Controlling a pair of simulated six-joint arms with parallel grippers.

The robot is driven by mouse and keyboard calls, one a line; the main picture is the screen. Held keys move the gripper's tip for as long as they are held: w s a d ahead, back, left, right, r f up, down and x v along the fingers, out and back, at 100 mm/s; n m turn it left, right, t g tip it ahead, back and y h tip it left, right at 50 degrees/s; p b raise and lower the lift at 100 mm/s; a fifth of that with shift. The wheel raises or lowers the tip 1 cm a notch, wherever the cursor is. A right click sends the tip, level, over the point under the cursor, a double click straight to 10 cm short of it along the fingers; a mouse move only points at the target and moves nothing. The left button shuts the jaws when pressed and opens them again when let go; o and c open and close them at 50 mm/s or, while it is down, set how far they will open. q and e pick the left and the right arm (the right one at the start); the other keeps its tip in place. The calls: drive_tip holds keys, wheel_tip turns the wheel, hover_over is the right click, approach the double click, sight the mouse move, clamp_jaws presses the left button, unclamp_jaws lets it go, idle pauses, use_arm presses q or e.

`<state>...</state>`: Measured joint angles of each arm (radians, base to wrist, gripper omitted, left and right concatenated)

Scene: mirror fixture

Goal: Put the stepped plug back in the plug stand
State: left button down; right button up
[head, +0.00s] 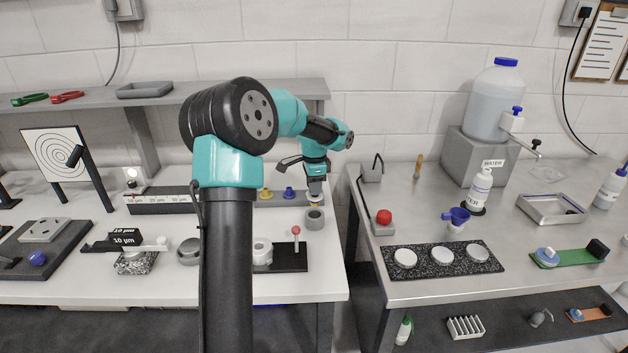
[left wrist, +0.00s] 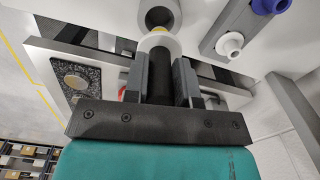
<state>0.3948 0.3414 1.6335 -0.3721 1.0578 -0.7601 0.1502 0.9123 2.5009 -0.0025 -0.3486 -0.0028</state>
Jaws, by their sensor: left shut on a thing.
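My left gripper (head: 314,187) points down over the right part of the white bench. In the left wrist view its fingers (left wrist: 173,75) are shut on the stepped plug (left wrist: 158,42), which looks pale with a yellowish part. A grey hollow cylinder (head: 315,219) stands just in front of and below the gripper; a grey ring with a dark hole (left wrist: 160,14) shows beyond the plug. The grey plug stand (head: 273,204) is beside the gripper and holds a yellow plug (head: 265,193) and a purple plug (head: 289,193). A white stepped piece (left wrist: 229,45) also shows on the stand.
My left arm hides part of the bench. A black plate with a red-knobbed pin (head: 296,231) and a white ring (head: 262,251) lies in front. A gap separates the bench from the steel table (head: 400,280), where a red button (head: 383,217) sits near the edge.

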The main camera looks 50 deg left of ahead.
sight(314, 203)
use_arm(q)
drive_tip(key=shift+f, duration=1.2)
drive_tip(key=shift+f, duration=2.25)
idle(1.0)
drive_tip(key=c, duration=0.8)
unclamp_jaws()
drive_tip(key=shift+c, duration=0.2)
drive_tip(key=shift+r, duration=0.1)
wheel_tip(314, 203, up, 17)
drive_tip(key=shift+r, duration=0.15)
